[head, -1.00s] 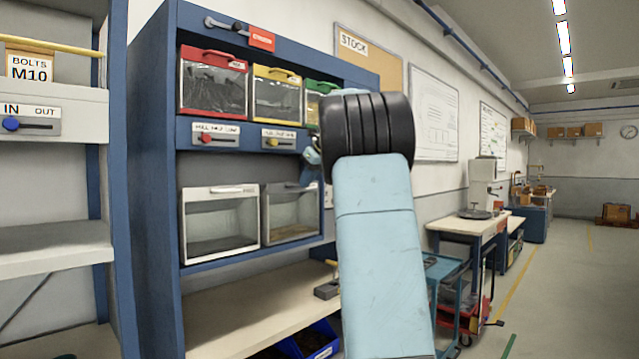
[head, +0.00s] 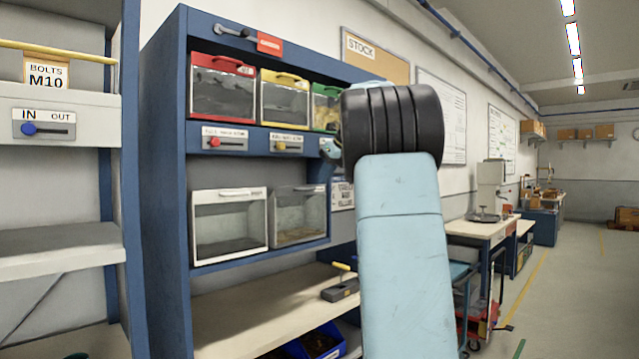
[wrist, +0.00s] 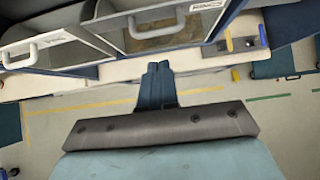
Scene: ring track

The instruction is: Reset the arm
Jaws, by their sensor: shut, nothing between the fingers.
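My arm stands raised in the middle of the head view, in front of the blue cabinet (head: 166,180). The arm hides part of the cabinet's right side, and my gripper is mostly hidden behind it there. In the wrist view my gripper (wrist: 157,68) shows its two blue fingers side by side, closed together with nothing held. Its tips point toward the lower clear-fronted bins, with the white-framed bin (head: 229,228) and the grey-framed bin (head: 298,217). I cannot tell the gap to the bins exactly; no contact shows.
Upper bins in red (head: 221,88), yellow (head: 285,98) and green (head: 325,108) sit above two sliders. A beige bench (head: 262,308) carries a yellow-handled tool (head: 341,288). A shelf unit (head: 50,110) stands at left. Open floor (head: 570,300) lies at right.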

